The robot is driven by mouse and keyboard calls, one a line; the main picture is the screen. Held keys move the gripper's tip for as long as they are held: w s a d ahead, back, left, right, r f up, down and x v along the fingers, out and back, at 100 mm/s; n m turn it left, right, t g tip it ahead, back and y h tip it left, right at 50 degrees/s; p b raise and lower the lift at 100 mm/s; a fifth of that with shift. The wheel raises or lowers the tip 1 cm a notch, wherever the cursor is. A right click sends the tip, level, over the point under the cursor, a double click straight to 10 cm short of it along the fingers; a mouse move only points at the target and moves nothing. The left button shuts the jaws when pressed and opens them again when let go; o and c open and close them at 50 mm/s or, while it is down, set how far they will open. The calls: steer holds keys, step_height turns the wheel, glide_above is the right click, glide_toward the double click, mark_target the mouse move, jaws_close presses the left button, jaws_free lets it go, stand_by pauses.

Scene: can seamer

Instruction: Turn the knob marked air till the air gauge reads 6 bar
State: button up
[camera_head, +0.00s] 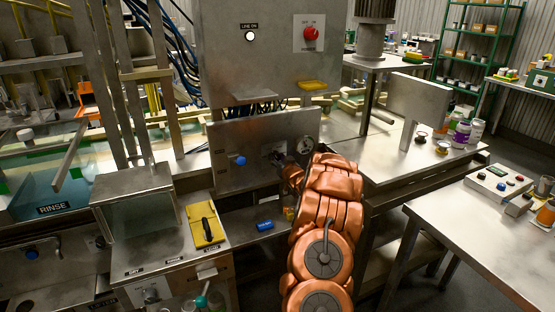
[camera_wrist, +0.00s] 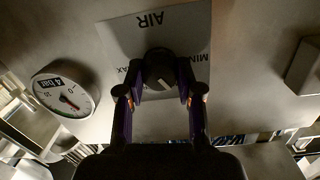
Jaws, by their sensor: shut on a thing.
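The black air knob (camera_wrist: 159,70) sits on a plate marked AIR (camera_wrist: 150,20) that appears upside down in the wrist view, with MIN and part of MAX readable. My gripper (camera_wrist: 159,78) has its fingers on both sides of the knob and is shut on it. A white pointer mark shows on the knob's face. The round air gauge (camera_wrist: 66,95) is to the left in the wrist view, tilted, with a red needle and a "4 bar" label; the exact reading is too small to tell. In the head view the gauge (camera_head: 306,146) shows above my arm; my gripper hides the knob.
The steel panel (camera_head: 225,140) also carries a blue knob (camera_head: 240,160) to the left. Above is a cabinet with a red switch (camera_head: 310,33). A yellow-based lever (camera_head: 206,228) and a blue cylinder (camera_head: 264,226) are below left. A steel table (camera_head: 480,235) stands at right.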

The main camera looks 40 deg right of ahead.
steer(key=o, duration=1.2)
steer(key=shift+c, duration=0.2)
steer(key=v, duration=1.2)
steer(key=shift+a, duration=0.1)
